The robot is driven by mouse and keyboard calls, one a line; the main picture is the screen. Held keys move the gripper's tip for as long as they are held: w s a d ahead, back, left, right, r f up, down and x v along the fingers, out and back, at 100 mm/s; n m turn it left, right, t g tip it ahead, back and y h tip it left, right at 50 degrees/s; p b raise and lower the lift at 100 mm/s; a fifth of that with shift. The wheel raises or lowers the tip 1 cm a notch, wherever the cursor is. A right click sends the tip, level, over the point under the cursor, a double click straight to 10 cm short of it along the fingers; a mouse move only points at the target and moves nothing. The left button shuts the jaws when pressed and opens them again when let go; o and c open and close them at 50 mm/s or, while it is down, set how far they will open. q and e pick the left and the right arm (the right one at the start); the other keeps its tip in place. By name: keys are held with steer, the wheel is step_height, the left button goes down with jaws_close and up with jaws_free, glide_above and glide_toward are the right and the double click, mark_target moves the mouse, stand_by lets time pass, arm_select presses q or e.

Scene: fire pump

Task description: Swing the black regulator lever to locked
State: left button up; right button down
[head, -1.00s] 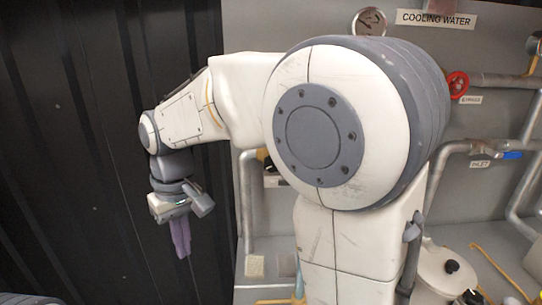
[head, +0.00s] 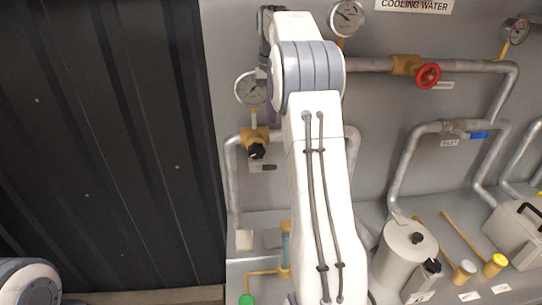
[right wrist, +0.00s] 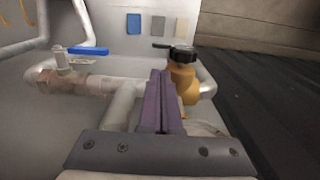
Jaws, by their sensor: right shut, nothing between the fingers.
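The brass regulator (head: 255,137) is on the left pipe loop in the head view, with a black knob (head: 257,152) at its front. The black lever (head: 269,167) shows as a short dark bar pointing right below the knob. In the right wrist view the black lever (right wrist: 160,45) points left from the black knob (right wrist: 182,55), above the brass body (right wrist: 182,80). My right gripper (right wrist: 160,76) is shut and empty, its purple fingers just left of the regulator; contact cannot be told. In the head view my arm mostly hides it. My left gripper is out of view.
A gauge (head: 250,88) stands above the regulator. A red valve wheel (head: 428,76) and a blue-handled valve (head: 478,135) are on pipes to the right. A white canister (head: 405,255) stands at lower right. A dark ribbed wall (head: 100,140) fills the left.

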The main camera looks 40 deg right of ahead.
mark_target(271, 165)
step_height(271, 165, down, 14)
steer(key=p, duration=0.2)
steer(key=shift+a+p, duration=0.1)
steer(key=shift+p, duration=0.25)
